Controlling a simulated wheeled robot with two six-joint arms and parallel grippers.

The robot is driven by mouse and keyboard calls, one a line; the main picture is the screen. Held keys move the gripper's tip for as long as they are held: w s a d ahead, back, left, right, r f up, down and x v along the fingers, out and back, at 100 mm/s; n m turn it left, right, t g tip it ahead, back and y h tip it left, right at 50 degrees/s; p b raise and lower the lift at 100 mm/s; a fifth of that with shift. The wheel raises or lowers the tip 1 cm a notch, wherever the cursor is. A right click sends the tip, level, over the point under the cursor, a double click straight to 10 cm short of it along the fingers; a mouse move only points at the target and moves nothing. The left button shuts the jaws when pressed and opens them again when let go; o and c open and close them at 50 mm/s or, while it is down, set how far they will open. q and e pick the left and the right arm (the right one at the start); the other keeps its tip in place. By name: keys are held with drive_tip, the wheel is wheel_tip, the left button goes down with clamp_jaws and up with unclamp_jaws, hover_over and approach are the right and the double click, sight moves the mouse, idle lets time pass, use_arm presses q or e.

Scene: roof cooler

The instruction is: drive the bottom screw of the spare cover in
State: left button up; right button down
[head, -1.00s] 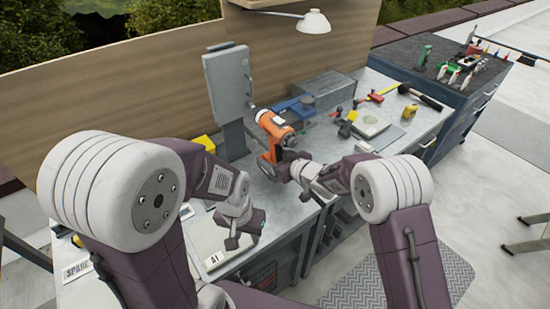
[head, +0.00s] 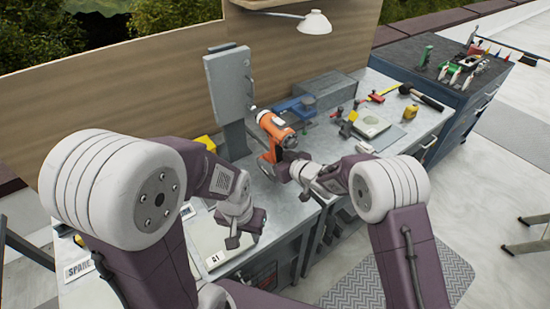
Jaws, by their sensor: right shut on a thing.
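The spare cover appears to be the grey upright panel (head: 231,84) on a stand at the back of the workbench. An orange power driver (head: 276,129) is held upright with its nose pointing up and left toward the lower part of the panel. My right gripper (head: 287,164) is shut on the driver's handle. Whether the driver's tip touches a screw is too small to tell. My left gripper (head: 246,231) is low over the front of the bench, near a pale plate marked A1; its jaws are too unclear to read.
A grey box (head: 328,92) and a blue tool (head: 297,106) lie behind the driver. A yellow tape (head: 410,112), a hammer (head: 424,97) and a pale square device (head: 370,125) lie to the right. A label reading SPARE (head: 78,269) is at the front left.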

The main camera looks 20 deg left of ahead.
use_arm(q)
drive_tip(key=shift+r, duration=0.15)
use_arm(e)
drive_tip(key=shift+w+a+r, duration=0.1)
drive_tip(key=shift+a+r, duration=0.05)
drive_tip(key=shift+r, duration=0.1)
use_arm(q)
drive_tip(key=shift+a+f, duration=0.1)
drive_tip(key=shift+f, duration=0.1)
use_arm(e)
drive_tip(key=shift+s+d+f, duration=0.15)
drive_tip(key=shift+s+d, duration=0.3)
drive_tip(key=shift+d, duration=0.05)
use_arm(q)
drive_tip(key=shift+f, duration=0.15)
use_arm(e)
drive_tip(key=shift+s+d, duration=0.85)
drive_tip(key=shift+d, duration=0.3)
drive_tip(key=shift+s+d, duration=0.85)
drive_tip(key=shift+d, duration=0.3)
